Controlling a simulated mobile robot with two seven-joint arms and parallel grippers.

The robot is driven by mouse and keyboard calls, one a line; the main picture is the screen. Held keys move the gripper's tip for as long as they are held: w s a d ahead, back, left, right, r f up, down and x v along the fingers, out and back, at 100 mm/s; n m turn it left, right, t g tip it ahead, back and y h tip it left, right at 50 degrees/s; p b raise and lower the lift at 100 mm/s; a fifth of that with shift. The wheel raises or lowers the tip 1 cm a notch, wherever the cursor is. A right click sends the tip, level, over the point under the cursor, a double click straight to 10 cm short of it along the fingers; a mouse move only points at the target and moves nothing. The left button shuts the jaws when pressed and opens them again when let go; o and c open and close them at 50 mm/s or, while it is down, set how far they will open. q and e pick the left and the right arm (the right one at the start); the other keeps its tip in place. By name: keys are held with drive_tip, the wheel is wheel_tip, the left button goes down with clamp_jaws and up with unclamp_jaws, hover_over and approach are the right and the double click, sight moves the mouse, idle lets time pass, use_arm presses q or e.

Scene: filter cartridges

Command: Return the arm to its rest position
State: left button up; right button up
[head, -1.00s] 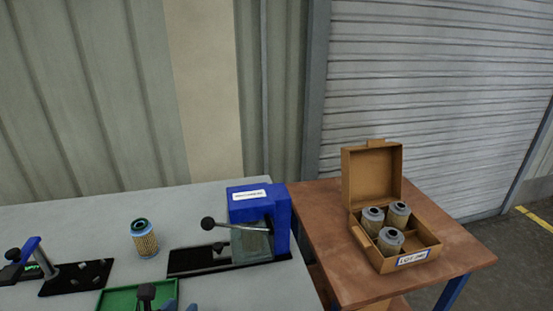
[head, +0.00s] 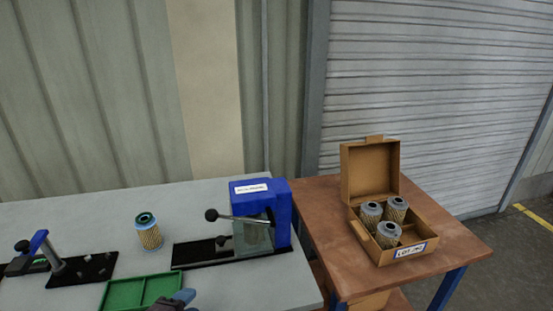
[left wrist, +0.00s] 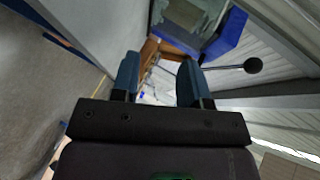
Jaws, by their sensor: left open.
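My left gripper (head: 180,299) shows only in part at the bottom edge of the head view, in front of the green tray's right end. In the left wrist view my left gripper (left wrist: 158,82) has its two blue fingers apart, with nothing held between them. The rest of the left arm is out of the head view. My right gripper is in neither view.
A green tray (head: 117,293), a yellow-and-blue filter cartridge (head: 149,236), a blue press (head: 281,213) with a lever and a black stand (head: 92,269) are on the grey bench. On the brown table (head: 453,243), an open box (head: 369,174) holds three cartridges.

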use_arm(q)
drive_tip(key=s+a+f+n+y, duration=0.2)
drive_tip(key=s+a+f+n, duration=0.2)
drive_tip(key=n, duration=0.5)
drive_tip(key=s+a+f+n+g+y, duration=0.1)
drive_tip(key=s+a+f+n, duration=0.3)
drive_tip(key=s+f+n, duration=0.4)
drive_tip(key=shift+s+a+f+n+g+y, duration=0.2)
drive_tip(key=shift+s+a+n+g+y, duration=0.15)
drive_tip(key=shift+s+n+y, duration=0.5)
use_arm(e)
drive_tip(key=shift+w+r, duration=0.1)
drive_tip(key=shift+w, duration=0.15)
use_arm(q)
drive_tip(key=shift+s, duration=0.25)
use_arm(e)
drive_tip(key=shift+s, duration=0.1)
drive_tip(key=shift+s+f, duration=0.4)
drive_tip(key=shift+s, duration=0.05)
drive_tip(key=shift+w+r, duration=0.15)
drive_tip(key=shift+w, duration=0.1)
